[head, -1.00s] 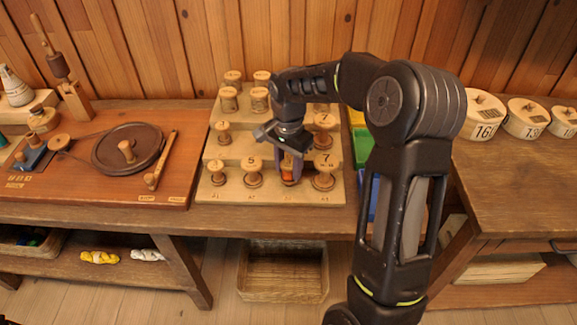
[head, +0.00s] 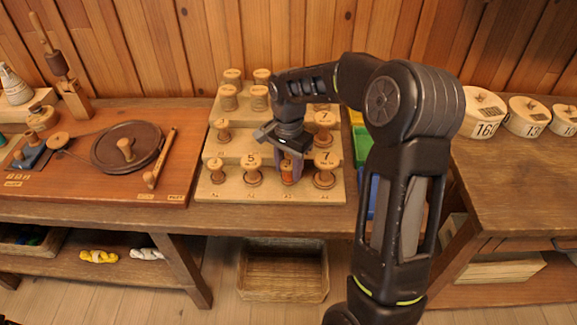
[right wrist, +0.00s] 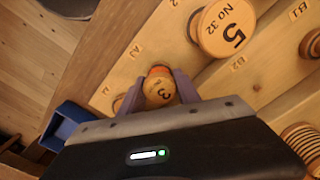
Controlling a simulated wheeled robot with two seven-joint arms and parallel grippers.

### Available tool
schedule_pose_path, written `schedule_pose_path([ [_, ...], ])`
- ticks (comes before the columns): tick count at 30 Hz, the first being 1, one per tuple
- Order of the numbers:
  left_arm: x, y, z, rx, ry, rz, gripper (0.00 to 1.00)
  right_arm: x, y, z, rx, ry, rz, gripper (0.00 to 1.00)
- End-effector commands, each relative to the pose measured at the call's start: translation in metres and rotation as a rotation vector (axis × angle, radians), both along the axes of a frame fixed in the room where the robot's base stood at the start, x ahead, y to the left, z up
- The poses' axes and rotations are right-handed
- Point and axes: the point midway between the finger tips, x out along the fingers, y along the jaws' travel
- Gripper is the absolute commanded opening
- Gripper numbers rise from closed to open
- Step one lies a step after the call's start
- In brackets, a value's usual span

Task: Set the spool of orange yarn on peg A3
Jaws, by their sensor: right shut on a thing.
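The spool of orange yarn (head: 288,172) stands upright in the front row of the stepped rack (head: 233,192), in the third place from the left. In the right wrist view its round wooden top (right wrist: 159,92), marked with a 3, sits between my purple fingers. My right gripper (head: 289,168) points down and is shut on this spool. Peg A3 is hidden beneath the spool, and I cannot tell how fully the spool is seated. My left gripper is not in view.
Spool 5 (head: 251,170) and spool 7 (head: 324,170) stand close on either side. More spools fill the steps behind. A green box (head: 362,146) and a blue box (right wrist: 64,124) lie right of the rack. A wooden winder (head: 125,148) stands left.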

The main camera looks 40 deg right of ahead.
Motion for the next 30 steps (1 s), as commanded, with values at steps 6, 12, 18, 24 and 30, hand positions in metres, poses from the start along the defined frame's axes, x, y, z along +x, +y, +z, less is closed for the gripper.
schedule_pose_path([
  [6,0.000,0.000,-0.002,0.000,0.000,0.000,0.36,0.000,0.000,-0.003,0.000,0.000,0.000,0.44],
  [12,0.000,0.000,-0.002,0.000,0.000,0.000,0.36,0.000,0.000,-0.003,0.000,0.000,0.000,0.48],
  [18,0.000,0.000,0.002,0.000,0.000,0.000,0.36,0.000,0.000,0.002,0.000,0.000,0.000,0.48],
  [24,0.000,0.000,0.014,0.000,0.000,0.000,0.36,0.000,0.000,0.018,0.000,0.000,0.000,0.48],
  [30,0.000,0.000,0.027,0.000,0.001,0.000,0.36,0.000,0.000,0.036,0.000,0.000,0.001,0.48],
])
